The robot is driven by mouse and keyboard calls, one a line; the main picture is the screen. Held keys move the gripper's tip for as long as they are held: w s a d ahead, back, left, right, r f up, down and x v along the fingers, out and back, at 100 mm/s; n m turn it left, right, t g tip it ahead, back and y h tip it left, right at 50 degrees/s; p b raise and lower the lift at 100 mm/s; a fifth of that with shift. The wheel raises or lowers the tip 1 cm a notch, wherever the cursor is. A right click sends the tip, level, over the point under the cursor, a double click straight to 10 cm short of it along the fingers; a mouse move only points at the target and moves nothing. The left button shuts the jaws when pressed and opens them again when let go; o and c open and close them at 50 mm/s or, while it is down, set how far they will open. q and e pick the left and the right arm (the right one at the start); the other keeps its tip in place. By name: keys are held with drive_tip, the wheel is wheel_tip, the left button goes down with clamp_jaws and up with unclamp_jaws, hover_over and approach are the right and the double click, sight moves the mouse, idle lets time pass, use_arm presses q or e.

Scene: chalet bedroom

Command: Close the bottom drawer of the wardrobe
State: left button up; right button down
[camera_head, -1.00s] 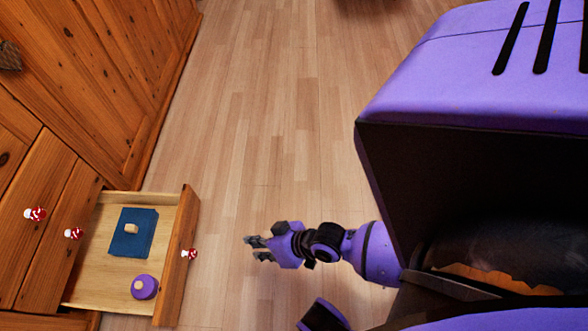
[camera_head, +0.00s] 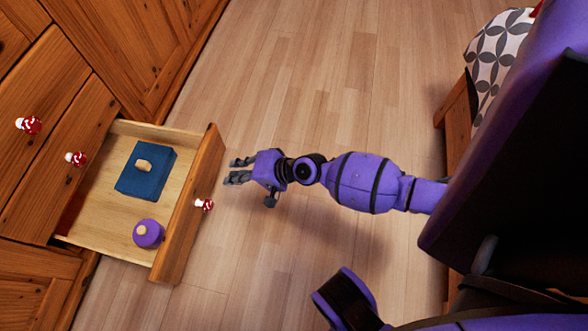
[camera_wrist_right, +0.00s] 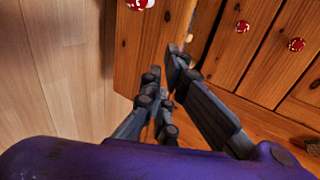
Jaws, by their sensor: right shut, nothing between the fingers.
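The bottom drawer (camera_head: 187,216) of the wooden wardrobe stands pulled out at the left of the head view. Its front has a red-and-white knob (camera_head: 204,204). My right gripper (camera_head: 238,171) is shut and empty, just right of the drawer front and above the floor. A small gap shows between its fingertips and the front in the head view. In the right wrist view the fingers (camera_wrist_right: 163,72) overlap the wooden drawer front (camera_wrist_right: 136,45), with the knob (camera_wrist_right: 139,4) at the top edge; whether they touch is unclear. My left gripper is not in view.
Inside the drawer lie a blue box (camera_head: 146,170) and a round purple item (camera_head: 148,233). Two closed drawers with knobs (camera_head: 75,158) (camera_head: 28,125) are above. A bed (camera_head: 490,62) stands at upper right. The floor (camera_head: 310,75) between is clear.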

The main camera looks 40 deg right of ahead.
sight(199, 172)
drive_tip(key=x, duration=0.3)
drive_tip(key=r+b+x, duration=0.1)
drive_tip(key=x, duration=0.5)
drive_tip(key=shift+w+a+r, duration=0.2)
drive_tip(key=shift+w+a, duration=0.05)
drive_tip(key=shift+a, duration=0.05)
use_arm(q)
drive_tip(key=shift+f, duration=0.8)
use_arm(e)
drive_tip(key=shift+w+a, duration=0.2)
drive_tip(key=shift+w, duration=0.1)
use_arm(q)
drive_tip(key=shift+b, duration=0.3)
